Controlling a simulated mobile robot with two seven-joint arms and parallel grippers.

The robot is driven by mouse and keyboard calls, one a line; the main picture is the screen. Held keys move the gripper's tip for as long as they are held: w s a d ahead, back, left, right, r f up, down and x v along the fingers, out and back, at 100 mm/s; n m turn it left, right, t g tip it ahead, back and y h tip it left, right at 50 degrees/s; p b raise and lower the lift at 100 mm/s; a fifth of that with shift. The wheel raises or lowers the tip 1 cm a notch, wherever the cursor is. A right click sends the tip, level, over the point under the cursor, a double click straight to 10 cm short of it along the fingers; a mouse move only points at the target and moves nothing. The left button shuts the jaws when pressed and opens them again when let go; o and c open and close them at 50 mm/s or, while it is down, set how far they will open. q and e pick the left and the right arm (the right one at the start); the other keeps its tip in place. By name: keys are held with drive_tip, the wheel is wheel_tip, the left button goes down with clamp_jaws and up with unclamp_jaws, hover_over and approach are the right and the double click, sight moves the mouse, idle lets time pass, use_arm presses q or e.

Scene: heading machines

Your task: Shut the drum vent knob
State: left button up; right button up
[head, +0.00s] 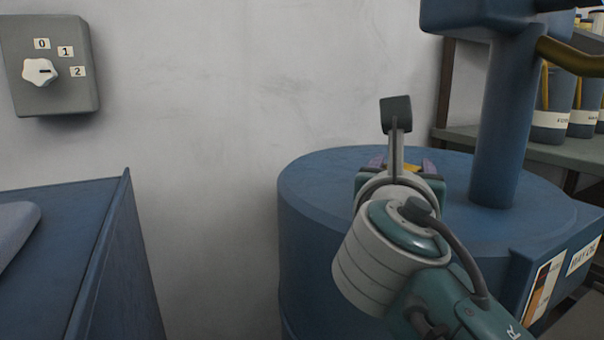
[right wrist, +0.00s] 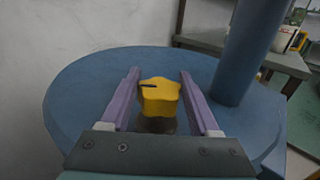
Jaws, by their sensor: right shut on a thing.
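The blue drum (head: 310,200) stands right of centre in the head view, and its round top also fills much of the right wrist view (right wrist: 80,100). The yellow lobed vent knob (right wrist: 161,98) sits on a dark stem on the drum top. A dark pointer mark on the knob points left in the wrist view. My right gripper (right wrist: 159,73) has its purple fingers on either side of the knob and is shut on it. In the head view my right gripper (head: 403,163) hides most of the knob. My left gripper is not in view.
A blue column (head: 500,125) rises from the drum top right of the gripper. A grey wall box (head: 50,95) has a white knob and labels 0, 1, 2. A blue cabinet (head: 80,230) stands left. A shelf (head: 480,135) holds several dark containers at right.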

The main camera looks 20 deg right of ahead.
drive_tip(key=m+g+h+b, duration=0.2)
drive_tip(key=m+g+h, duration=0.1)
drive_tip(key=shift+f+g, duration=0.15)
drive_tip(key=shift+g, duration=0.15)
drive_tip(key=m+g+h+b, duration=0.1)
drive_tip(key=m+g+b, duration=0.1)
drive_tip(key=g+b, duration=0.1)
drive_tip(key=m+g+h+b, duration=0.1)
drive_tip(key=m+g+b, duration=0.1)
drive_tip(key=g+b, duration=0.1)
drive_tip(key=shift+s+d+f+m+h+b, duration=0.1)
drive_tip(key=shift+f+m+h+b, duration=0.05)
drive_tip(key=shift+m+h+b, duration=0.15)
drive_tip(key=shift+m+g+b, duration=0.9)
drive_tip(key=shift+g+b, duration=0.8)
drive_tip(key=shift+b, duration=0.4)
drive_tip(key=shift+s, duration=0.1)
drive_tip(key=o, duration=1.4)
drive_tip(key=shift+r, duration=0.2)
